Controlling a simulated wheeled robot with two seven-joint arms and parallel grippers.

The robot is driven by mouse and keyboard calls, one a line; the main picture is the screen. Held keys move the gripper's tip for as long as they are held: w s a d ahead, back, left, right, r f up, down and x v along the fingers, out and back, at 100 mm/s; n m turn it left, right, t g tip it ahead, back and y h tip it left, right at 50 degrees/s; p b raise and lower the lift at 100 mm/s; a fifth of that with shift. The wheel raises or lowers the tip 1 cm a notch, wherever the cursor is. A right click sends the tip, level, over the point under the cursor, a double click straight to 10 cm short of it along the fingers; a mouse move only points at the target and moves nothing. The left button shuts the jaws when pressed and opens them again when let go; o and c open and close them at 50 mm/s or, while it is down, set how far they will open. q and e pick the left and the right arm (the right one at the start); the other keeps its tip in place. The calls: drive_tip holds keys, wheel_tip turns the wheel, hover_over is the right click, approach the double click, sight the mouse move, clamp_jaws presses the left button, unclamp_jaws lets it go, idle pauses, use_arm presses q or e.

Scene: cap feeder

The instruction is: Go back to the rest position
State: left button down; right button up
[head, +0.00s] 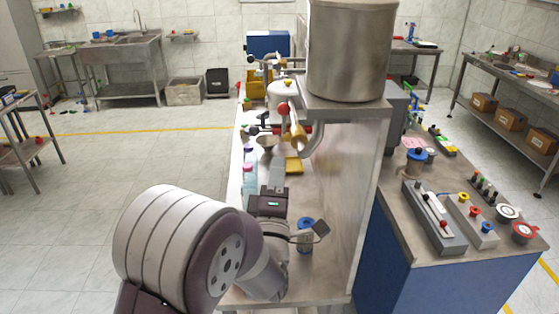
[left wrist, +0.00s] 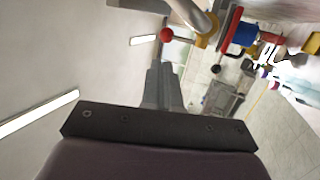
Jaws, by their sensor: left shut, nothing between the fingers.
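My left arm comes in from the lower left of the head view. Its gripper (head: 273,190) is over the near part of the narrow steel counter (head: 325,215), pointing away from me. In the left wrist view the grey fingers (left wrist: 163,86) are together, with nothing between them. My right gripper is in neither view.
A large steel drum (head: 350,55) stands above the counter, with a red-ball lever (head: 284,108) before it. A control panel (head: 435,217) is right.

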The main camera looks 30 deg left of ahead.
use_arm(q)
drive_tip(key=d+f+m+g+h, duration=0.4)
drive_tip(key=f+m+g+h, duration=0.3)
drive_tip(key=f+m, duration=0.6)
drive_tip(key=s+d+f+m+g, duration=0.2)
drive_tip(key=s+f+m+g, duration=0.2)
drive_tip(key=s+f+g, duration=0.1)
drive_tip(key=s+d+f+m+g+h, duration=0.1)
drive_tip(key=s+f+m+g, duration=0.3)
drive_tip(key=s+g, duration=0.4)
drive_tip(key=s+d+f, duration=0.1)
drive_tip(key=s, duration=0.1)
drive_tip(key=shift+s+d+f+m+h, duration=0.2)
drive_tip(key=shift+s+d+m+h, duration=0.1)
drive_tip(key=shift+d+m, duration=0.1)
